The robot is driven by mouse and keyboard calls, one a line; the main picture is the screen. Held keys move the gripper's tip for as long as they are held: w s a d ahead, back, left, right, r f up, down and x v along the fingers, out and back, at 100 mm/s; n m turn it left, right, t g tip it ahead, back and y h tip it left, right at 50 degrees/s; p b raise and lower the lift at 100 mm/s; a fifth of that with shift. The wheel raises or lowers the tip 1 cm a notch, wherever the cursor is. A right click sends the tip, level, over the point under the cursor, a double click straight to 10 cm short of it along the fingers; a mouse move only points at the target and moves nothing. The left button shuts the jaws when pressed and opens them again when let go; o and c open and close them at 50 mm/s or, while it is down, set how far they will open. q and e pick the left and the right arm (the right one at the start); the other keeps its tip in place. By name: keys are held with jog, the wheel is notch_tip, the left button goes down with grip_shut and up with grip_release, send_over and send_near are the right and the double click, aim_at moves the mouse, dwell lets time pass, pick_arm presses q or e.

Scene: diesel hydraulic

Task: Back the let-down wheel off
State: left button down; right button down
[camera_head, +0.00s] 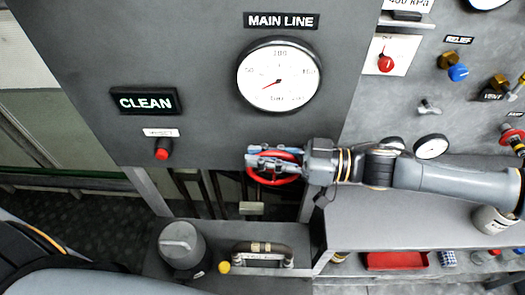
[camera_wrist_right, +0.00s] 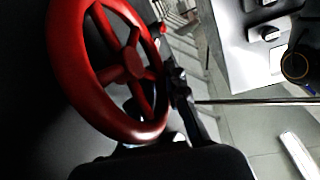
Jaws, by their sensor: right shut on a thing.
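The red let-down wheel (camera_head: 278,182) is below the main line gauge, at the lower edge of the grey panel. My right gripper (camera_head: 262,160) reaches it from the right and is shut on its rim. The fingers cover part of the wheel in the head view. In the right wrist view the wheel (camera_wrist_right: 75,62) fills the left side, with its spokes and hub clear and the gripper at the lower part of its rim. The main line gauge (camera_head: 279,77) has a red needle pointing to the lower left. My left gripper is not in view.
A lit CLEAN sign (camera_head: 147,101) and a red button (camera_head: 162,151) are left of the wheel. A grey canister (camera_head: 181,246) and a handle (camera_head: 263,251) are below. Valves, including a blue relief knob (camera_head: 458,72), and a small gauge (camera_head: 431,147) are at right.

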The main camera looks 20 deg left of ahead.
jog(key=h+p, duration=0.2)
jog(key=p, duration=0.1)
jog(key=shift+a+r, duration=0.2)
jog(key=shift+a, duration=0.1)
jog(key=shift+s+a+f+h+p, duration=0.1)
jog(key=shift+f+h+p, duration=0.15)
jog(key=shift+p, duration=0.2)
jog(key=shift+s+a+f+n+t+h, duration=0.1)
jog(key=shift+a+f+n+t+h, duration=0.15)
jog(key=shift+h, duration=0.45)
jog(key=shift+w+f+t+h, duration=0.15)
jog(key=shift+f+h, duration=0.15)
jog(key=shift+h, duration=0.35)
jog(key=shift+s+a+f+n+t+h, duration=0.2)
jog(key=shift+f+h, duration=0.1)
jog(key=shift+h, duration=0.4)
jog(key=c, duration=1.3)
grip_release()
jog(key=shift+c, duration=0.2)
jog(key=shift+d, duration=0.1)
jog(key=v, duration=1.1)
jog(key=shift+d+r, duration=0.2)
jog(key=shift+d, duration=0.1)
